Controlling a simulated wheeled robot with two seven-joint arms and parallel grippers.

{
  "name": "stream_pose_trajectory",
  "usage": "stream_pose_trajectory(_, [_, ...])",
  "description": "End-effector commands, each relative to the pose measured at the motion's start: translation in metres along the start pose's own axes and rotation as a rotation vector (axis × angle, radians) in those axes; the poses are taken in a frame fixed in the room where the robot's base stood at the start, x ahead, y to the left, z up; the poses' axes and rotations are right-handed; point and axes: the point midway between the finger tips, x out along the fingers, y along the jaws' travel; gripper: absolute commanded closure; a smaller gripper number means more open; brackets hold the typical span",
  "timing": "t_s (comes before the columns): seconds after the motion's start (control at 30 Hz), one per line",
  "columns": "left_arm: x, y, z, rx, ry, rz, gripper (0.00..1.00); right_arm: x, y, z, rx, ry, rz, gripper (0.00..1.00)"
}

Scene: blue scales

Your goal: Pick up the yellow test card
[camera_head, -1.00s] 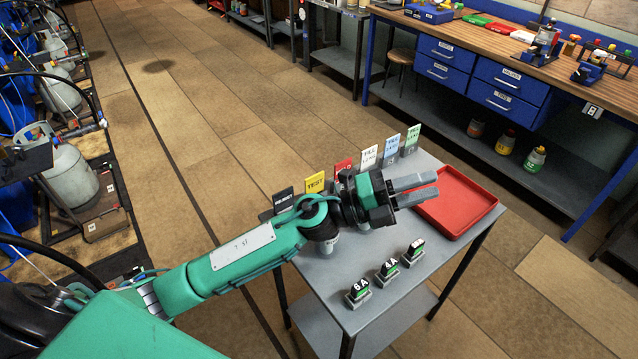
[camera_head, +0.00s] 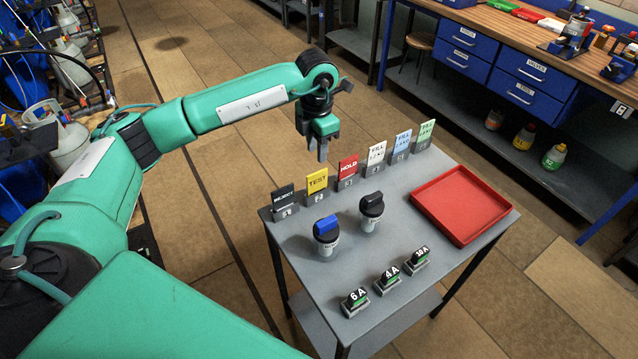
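The yellow test card (camera_head: 317,181) stands upright in a small grey holder near the back left edge of the grey table, between the black reject card (camera_head: 283,198) and the red hold card (camera_head: 348,168). My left gripper (camera_head: 322,150) hangs fingers-down in the air above and behind the card row, over the yellow and red cards in the picture. Its fingers look apart from the card. The fingers overlap from this angle, so I cannot tell the gap between them. My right gripper is not in view.
White, light blue and green fill cards (camera_head: 376,152) continue the row. Two capped cylinders, one blue-topped (camera_head: 327,230) and one black-topped (camera_head: 371,206), stand in front of the cards. A red tray (camera_head: 462,203) lies at right. Several small labelled blocks (camera_head: 388,275) line the front.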

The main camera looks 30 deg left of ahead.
Motion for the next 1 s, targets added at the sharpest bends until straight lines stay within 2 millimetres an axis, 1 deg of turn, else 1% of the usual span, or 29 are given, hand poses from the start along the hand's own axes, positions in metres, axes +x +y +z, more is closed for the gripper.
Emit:
stream_pose_trajectory(0.3, [0.058,-0.001,0.0,0.0,0.004,-0.004,0.69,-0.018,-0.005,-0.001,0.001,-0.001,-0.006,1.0])
stream_pose_trajectory(0.4, [0.071,-0.001,0.0,0.001,0.002,-0.003,0.69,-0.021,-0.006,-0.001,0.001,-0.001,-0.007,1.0])
stream_pose_trajectory(0.53, [0.079,-0.001,0.0,0.002,0.001,-0.003,0.69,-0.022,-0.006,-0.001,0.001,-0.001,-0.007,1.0])
stream_pose_trajectory(0.63, [0.086,0.0,0.001,0.001,0.002,-0.004,0.69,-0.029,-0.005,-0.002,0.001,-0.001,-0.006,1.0])
stream_pose_trajectory(0.8, [0.108,0.003,0.003,0.001,0.003,-0.004,0.69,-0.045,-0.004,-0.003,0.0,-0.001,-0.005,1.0])
stream_pose_trajectory(0.9, [0.123,0.003,0.003,0.001,0.002,-0.004,0.69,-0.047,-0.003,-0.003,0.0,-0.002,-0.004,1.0])
stream_pose_trajectory(1.0, [0.13,0.003,0.003,0.002,0.0,-0.004,0.69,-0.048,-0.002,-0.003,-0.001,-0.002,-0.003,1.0])
